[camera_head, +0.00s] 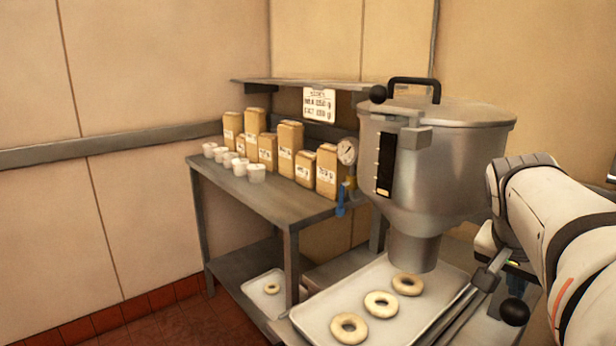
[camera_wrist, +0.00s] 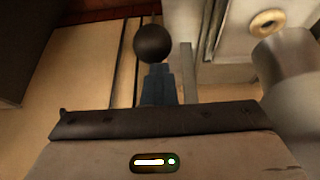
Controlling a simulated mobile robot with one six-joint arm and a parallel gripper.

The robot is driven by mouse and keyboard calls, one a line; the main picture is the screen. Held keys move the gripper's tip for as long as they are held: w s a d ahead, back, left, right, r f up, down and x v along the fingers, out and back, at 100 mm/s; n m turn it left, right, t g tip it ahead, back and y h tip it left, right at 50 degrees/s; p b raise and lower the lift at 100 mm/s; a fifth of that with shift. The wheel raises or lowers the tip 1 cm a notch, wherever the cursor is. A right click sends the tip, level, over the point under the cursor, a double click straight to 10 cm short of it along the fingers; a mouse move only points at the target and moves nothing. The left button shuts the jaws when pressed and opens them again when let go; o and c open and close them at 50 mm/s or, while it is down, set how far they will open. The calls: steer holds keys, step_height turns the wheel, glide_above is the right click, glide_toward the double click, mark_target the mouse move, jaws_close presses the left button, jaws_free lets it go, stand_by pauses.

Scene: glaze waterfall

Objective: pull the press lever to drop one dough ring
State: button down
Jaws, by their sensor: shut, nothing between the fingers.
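The steel dough press (camera_head: 435,150) stands at the right with its round nozzle over a tray. A round black knob (camera_head: 514,311), which looks like the press lever's handle, shows at lower right in the head view. A black knob (camera_wrist: 152,43) shows large in the wrist view, just beyond my fingertips. My gripper (camera_wrist: 158,70) is shut and empty; its fingers point toward the knob. Whether they touch it I cannot tell. In the head view the fingers are mostly hidden by my arm and the metal parts there. Three pale dough rings (camera_head: 381,304) lie on the tray.
The white tray (camera_head: 318,308) lies below the nozzle. A steel table (camera_head: 262,195) at left holds paper bags (camera_head: 290,145) and small white cups (camera_head: 256,173). Another ring (camera_head: 272,289) lies on a lower tray.

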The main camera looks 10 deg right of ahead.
steer(key=r+p, duration=0.1)
steer(key=w+r+p, duration=0.1)
steer(key=r, duration=0.1)
steer(key=r+p, duration=0.1)
steer(key=shift+w+d+r, duration=0.15)
steer(key=shift+d, duration=0.2)
steer(key=p+v, duration=0.1)
steer(key=v, duration=0.8)
steer(key=shift+s+a, duration=0.25)
steer(key=shift+a, duration=0.2)
stand_by(0.4)
